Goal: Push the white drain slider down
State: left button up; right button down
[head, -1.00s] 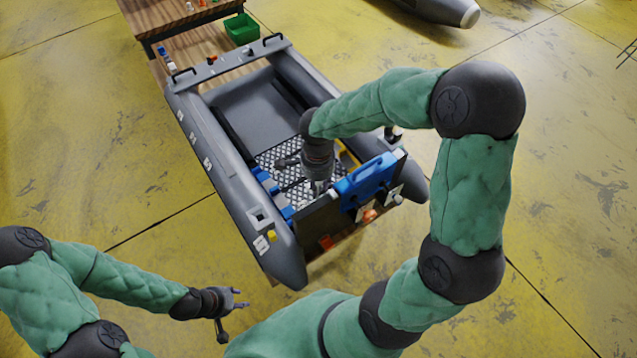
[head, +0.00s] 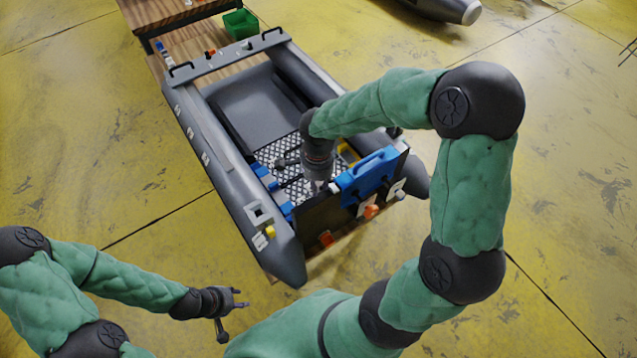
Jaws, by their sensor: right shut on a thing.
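A grey inflatable boat (head: 222,165) lies with its dark transom (head: 345,212) toward me. My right gripper (head: 318,187) points down at the transom's top edge, just left of a blue tank (head: 368,175). A small white piece (head: 333,187), apparently the drain slider, shows right at its fingertips. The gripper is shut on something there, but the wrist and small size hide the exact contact. My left gripper (head: 238,298) is open and empty over the yellow floor, to the left of the boat's stern.
Blue parts (head: 268,180) and a metal tread plate (head: 275,152) lie inside the boat. Orange parts (head: 371,211) sit on the transom's outer face. A green bin (head: 240,23) stands beyond the bow. The floor left of the boat is clear.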

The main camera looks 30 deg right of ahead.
jog(key=shift+w, duration=0.4)
jog(key=c, duration=1.1)
grip_release()
jog(key=shift+c, duration=0.2)
jog(key=shift+o, duration=0.3)
jog(key=shift+w, duration=0.1)
jog(key=shift+s+r+p, duration=0.2)
jog(key=shift+r+p, duration=1.95)
jog(key=shift+r, duration=1.25)
